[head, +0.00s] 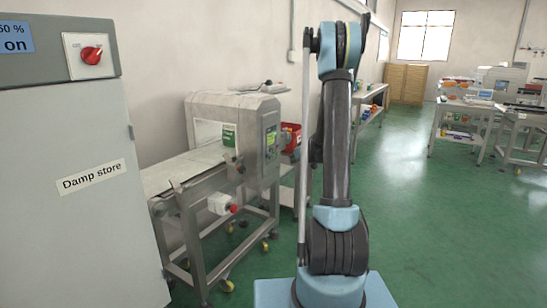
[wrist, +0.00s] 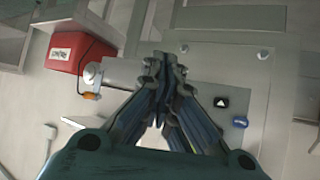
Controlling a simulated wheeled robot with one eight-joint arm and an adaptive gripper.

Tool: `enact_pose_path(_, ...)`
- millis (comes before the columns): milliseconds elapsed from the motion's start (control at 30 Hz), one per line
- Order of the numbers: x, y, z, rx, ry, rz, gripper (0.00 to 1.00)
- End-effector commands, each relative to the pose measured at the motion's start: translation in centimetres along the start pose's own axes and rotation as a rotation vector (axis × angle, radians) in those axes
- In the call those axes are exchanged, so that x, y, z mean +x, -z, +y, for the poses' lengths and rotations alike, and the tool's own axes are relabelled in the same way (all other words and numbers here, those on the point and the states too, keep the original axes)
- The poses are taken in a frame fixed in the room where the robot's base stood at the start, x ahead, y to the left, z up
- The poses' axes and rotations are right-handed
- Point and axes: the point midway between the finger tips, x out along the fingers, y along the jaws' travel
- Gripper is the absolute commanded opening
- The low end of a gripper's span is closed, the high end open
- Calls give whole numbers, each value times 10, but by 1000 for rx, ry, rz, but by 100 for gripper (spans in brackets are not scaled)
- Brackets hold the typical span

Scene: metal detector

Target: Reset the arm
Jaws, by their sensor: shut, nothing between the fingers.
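My arm (head: 338,150) stands upright in the middle of the head view, with its upper end near the top edge. My gripper is not visible in the head view. In the wrist view my gripper (wrist: 164,72) shows from above, its fingers together and empty. Below it are a grey metal surface with a blue button (wrist: 240,122) and a black label with a white triangle (wrist: 222,103). The gap between the fingertips and this surface cannot be told.
A metal detector (head: 240,128) with a conveyor (head: 185,170) stands left of my arm. A red box (wrist: 80,55) shows in the wrist view. A grey cabinet labelled Damp store (head: 80,220) is at the far left. Benches (head: 470,112) stand at the back right. Green floor (head: 430,220) is clear at right.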

Motion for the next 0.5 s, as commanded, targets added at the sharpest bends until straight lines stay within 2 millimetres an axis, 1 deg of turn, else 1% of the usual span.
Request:
enact_pose_path(167, -22, 2, -15, 10, 11, -32, 0)
enact_pose_path(333, -58, 2, -40, 33, 24, -88, 0)
enact_pose_path(500, -97, -4, -64, 58, 31, -149, 0)
